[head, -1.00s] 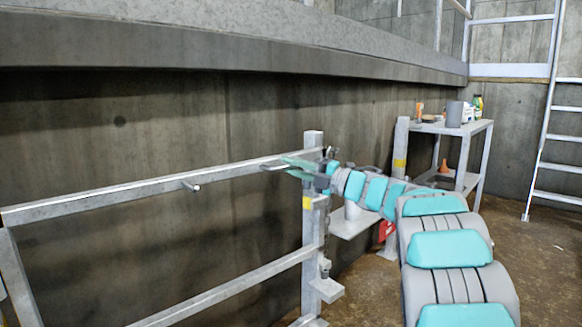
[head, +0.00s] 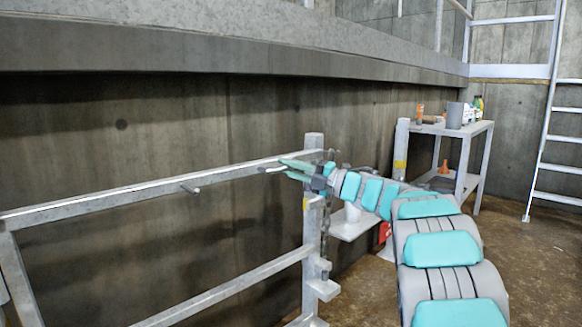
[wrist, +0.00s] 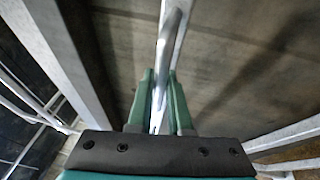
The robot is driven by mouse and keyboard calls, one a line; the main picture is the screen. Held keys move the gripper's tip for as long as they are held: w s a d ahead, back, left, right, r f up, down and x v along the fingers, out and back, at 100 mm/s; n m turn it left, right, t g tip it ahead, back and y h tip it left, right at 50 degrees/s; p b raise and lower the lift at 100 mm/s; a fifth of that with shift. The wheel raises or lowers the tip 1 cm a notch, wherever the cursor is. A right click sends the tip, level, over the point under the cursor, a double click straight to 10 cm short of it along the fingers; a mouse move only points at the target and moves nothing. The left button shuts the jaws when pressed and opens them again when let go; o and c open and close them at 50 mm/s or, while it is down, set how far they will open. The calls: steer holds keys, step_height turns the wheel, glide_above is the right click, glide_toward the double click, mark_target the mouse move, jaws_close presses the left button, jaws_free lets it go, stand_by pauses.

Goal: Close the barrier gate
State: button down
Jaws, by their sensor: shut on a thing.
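The barrier gate (head: 130,200) is a grey metal frame with a top rail and a lower rail, at the left and centre of the head view. A short post (head: 313,230) with a yellow mark stands at its right end. A thin metal handle (head: 269,170) sticks out near the right end of the top rail. My gripper (head: 288,168) is shut on this handle. In the wrist view the green fingers (wrist: 159,105) lie on both sides of a round metal bar (wrist: 166,55). My gripper partly hides the handle's end and the rail behind.
A chain (head: 325,225) hangs by the post. A shelf table (head: 475,128) with small items and a ladder (head: 545,140) stand at the right. A concrete wall (head: 150,125) runs behind the gate.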

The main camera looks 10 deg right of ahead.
mark_target(275, 164)
steer(key=shift+n+g+y, duration=0.4)
steer(key=shift+g+y, duration=0.2)
steer(key=w+p, duration=0.1)
steer(key=w+a+p, duration=0.1)
steer(key=w, duration=0.1)
steer(key=w+a+p, duration=0.1)
steer(key=shift+w+a+r, duration=0.1)
steer(key=shift+w+a, duration=0.1)
steer(key=shift+w, duration=0.1)
steer(key=shift+w+a, duration=0.1)
steer(key=shift+w, duration=0.05)
steer(key=c, duration=0.8)
jaws_free()
steer(key=shift+a, duration=0.2)
steer(key=shift+c, duration=0.2)
steer(key=shift+d, duration=0.1)
steer(key=v, duration=0.7)
steer(key=shift+d, duration=0.3)
